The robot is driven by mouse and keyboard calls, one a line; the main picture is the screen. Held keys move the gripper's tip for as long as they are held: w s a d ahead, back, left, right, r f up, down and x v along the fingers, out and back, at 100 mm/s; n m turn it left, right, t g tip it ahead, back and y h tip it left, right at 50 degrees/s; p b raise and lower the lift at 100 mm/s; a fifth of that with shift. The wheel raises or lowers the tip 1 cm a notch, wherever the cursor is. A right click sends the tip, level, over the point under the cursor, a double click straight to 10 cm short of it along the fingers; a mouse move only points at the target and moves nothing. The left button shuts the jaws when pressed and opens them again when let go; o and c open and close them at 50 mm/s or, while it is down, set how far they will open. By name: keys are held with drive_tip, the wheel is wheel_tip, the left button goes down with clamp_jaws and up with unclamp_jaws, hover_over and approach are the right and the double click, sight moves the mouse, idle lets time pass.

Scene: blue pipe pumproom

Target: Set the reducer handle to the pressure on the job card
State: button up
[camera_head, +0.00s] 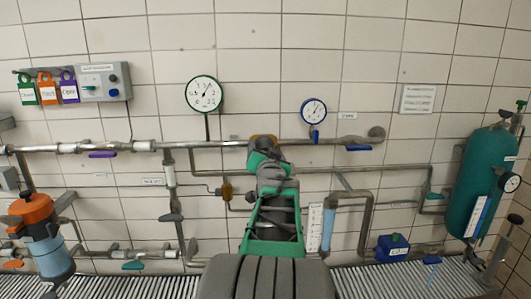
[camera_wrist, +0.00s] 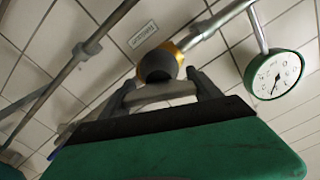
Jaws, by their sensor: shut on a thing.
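The pressure reducer, a brass-yellow body on the upper pipe, shows in the head view (camera_head: 262,138) just beyond my gripper (camera_head: 266,152), which hides most of it. In the wrist view its yellow body (camera_wrist: 156,55) carries a dark round hub with a grey handle (camera_wrist: 166,90). My gripper (camera_wrist: 163,96) is shut on that handle, one dark finger at each side. The green-rimmed gauge (camera_head: 204,94) hangs above the pipe to the left; it also shows in the wrist view (camera_wrist: 275,75). A white card (camera_head: 417,99) on the right wall has text too small to read.
A blue-rimmed gauge (camera_head: 313,111) stands right of the reducer. A control box (camera_head: 104,80) with coloured tags is at upper left. A teal tank (camera_head: 482,185) stands at right, an orange-topped filter (camera_head: 42,235) at left. Pipes run along the tiled wall.

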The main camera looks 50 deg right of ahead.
drive_tip(key=shift+f+b, duration=0.3)
drive_tip(key=shift+b, duration=0.45)
drive_tip(key=m+b, duration=0.3)
drive_tip(key=b, duration=0.2)
drive_tip(key=shift+s+d+r, duration=0.1)
drive_tip(key=shift+r, duration=0.05)
drive_tip(key=o, duration=1.4)
drive_tip(key=b+v, duration=0.2)
drive_tip(key=v, duration=0.6)
